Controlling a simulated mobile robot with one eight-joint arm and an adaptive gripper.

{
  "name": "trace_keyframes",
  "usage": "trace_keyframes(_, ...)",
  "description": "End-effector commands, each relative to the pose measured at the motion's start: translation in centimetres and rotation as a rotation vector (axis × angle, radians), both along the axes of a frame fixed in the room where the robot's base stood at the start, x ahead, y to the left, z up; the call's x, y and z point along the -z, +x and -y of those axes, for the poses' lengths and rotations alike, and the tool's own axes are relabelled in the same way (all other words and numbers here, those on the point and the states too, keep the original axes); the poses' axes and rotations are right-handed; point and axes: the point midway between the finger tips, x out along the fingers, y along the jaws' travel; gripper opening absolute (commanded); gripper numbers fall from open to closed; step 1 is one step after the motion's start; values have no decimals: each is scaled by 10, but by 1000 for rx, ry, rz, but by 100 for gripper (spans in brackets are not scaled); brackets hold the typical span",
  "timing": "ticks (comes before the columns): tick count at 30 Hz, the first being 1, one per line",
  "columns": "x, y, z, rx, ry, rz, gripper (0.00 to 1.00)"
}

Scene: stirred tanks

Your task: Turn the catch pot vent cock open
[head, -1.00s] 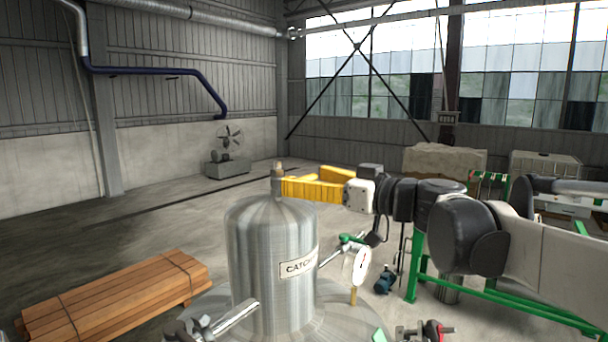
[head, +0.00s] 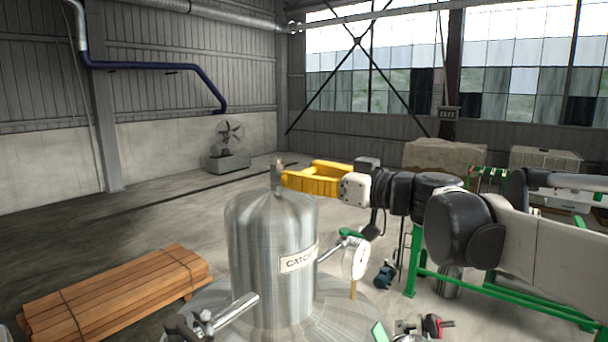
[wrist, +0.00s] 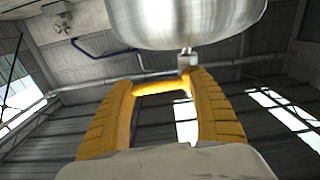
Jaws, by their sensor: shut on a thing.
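The catch pot (head: 270,235) is a brushed steel domed vessel with a label reading "CATC…". Its small metal vent cock (head: 277,175) stands upright on the dome top; in the wrist view the fitting (wrist: 187,60) shows below the dome's rounded edge. My gripper (head: 302,174), with ribbed yellow fingers, reaches in from the right at the height of the cock. In the wrist view my gripper (wrist: 160,86) has a smooth yellow bar across its fingertips, beside the fitting. It appears shut on this bar, seemingly the cock's handle; the exact contact is partly hidden.
Another pipe with a valve (head: 230,312) is at front left. Stacked timber (head: 115,292) lies on the floor at left. Air above the pot is clear.

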Motion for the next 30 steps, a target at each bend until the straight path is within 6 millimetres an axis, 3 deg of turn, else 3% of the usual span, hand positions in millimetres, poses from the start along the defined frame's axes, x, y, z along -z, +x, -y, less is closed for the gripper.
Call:
trace_keyframes(11, -11, -1, -1, 0, -138, 178, 25)
trace_keyframes(30, -33, -12, -10, 2, -509, 657, 25)
